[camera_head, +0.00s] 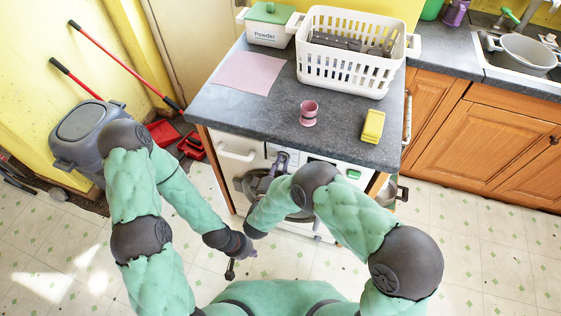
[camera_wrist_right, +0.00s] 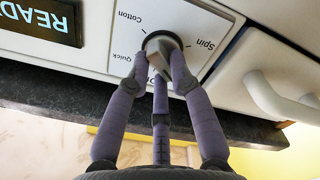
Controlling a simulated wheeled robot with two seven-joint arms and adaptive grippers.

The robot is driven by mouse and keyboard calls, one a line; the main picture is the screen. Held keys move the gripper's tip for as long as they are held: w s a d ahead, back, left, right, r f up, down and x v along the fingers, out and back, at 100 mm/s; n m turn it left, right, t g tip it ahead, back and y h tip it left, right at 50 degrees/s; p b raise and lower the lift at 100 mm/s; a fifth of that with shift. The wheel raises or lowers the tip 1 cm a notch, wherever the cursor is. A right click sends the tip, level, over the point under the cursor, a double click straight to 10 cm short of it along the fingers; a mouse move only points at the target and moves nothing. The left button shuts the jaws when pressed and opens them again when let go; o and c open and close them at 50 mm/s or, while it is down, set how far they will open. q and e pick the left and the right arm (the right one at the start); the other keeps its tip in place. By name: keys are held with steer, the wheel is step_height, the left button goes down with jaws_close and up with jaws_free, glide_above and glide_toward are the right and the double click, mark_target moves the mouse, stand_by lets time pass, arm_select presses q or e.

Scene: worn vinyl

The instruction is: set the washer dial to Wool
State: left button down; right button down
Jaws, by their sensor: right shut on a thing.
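The white washer (camera_head: 248,172) stands under the dark countertop. Its grey dial (camera_wrist_right: 158,42) is in the right wrist view, with Cotton, Quick and Spin lettered around it. Another label below is mostly covered by my fingers. My right gripper (camera_wrist_right: 160,62) is shut on the dial, with purple-grey fingers on either side of it and one below. The dial's ridge points down toward the middle finger; its exact setting is hard to tell. In the head view my right gripper (camera_head: 277,163) is at the washer front. My left gripper (camera_head: 236,262) hangs low over the floor, away from the washer.
A display (camera_wrist_right: 40,18) reading READ, cut off, is left of the dial. A white handle (camera_wrist_right: 280,100) is to its right. The countertop holds a white basket (camera_head: 345,75), powder box (camera_head: 268,35), pink cup (camera_head: 309,112), pink cloth (camera_head: 247,73) and yellow sponge (camera_head: 372,126).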

steer(key=shift+n, duration=0.6)
steer(key=c, duration=1.1)
jaws_free()
